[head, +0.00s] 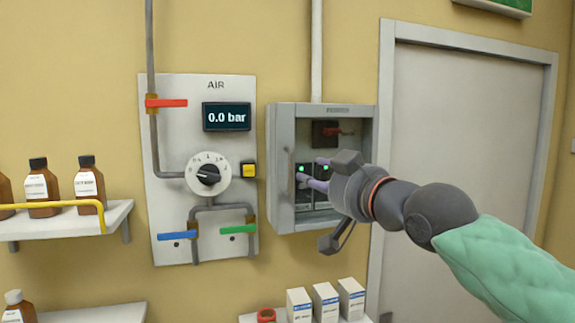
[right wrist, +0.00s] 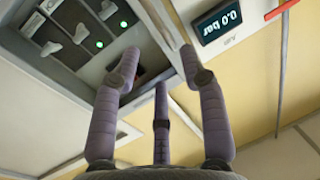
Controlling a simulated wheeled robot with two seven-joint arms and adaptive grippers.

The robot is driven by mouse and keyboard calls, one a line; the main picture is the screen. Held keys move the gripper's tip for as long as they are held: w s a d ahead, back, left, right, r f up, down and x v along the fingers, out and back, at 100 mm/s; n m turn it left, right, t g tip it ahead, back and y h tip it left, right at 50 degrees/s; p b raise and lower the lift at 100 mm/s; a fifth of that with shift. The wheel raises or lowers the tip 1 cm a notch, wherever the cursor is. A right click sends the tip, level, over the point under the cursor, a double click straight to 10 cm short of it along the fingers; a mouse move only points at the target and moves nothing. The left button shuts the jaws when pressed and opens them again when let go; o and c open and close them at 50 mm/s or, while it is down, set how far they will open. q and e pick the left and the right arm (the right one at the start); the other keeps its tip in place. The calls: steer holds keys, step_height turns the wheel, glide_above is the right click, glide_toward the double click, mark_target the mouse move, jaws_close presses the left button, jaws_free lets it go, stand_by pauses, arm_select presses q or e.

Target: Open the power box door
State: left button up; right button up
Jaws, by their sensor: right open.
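The grey power box (head: 281,170) hangs on the wall, right of the AIR panel. Its front frame surrounds a view of a dark block with a red lever (head: 340,132) and switches with green lights below. I cannot tell whether a clear door pane covers this front. My right gripper (head: 312,171) is open, its fingers in front of the lower part of the box; contact is unclear. In the right wrist view, its three spread fingers (right wrist: 162,80) are empty beside the box frame, with switches and green lights (right wrist: 98,43) beyond. The gripper hides the box's lower right. My left gripper is not in view.
The AIR panel (head: 165,235) has a dial, a 0.0 bar display and coloured valve levers. A grey door (head: 460,120) is at the right. Shelves with brown bottles (head: 42,188) are at the left, and white boxes (head: 325,300) stand below the power box.

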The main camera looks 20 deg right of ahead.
steer(key=p+x, duration=0.1)
steer(key=x, duration=0.9)
steer(key=shift+f+p, duration=0.1)
steer(key=shift+p, duration=0.3)
jaws_close()
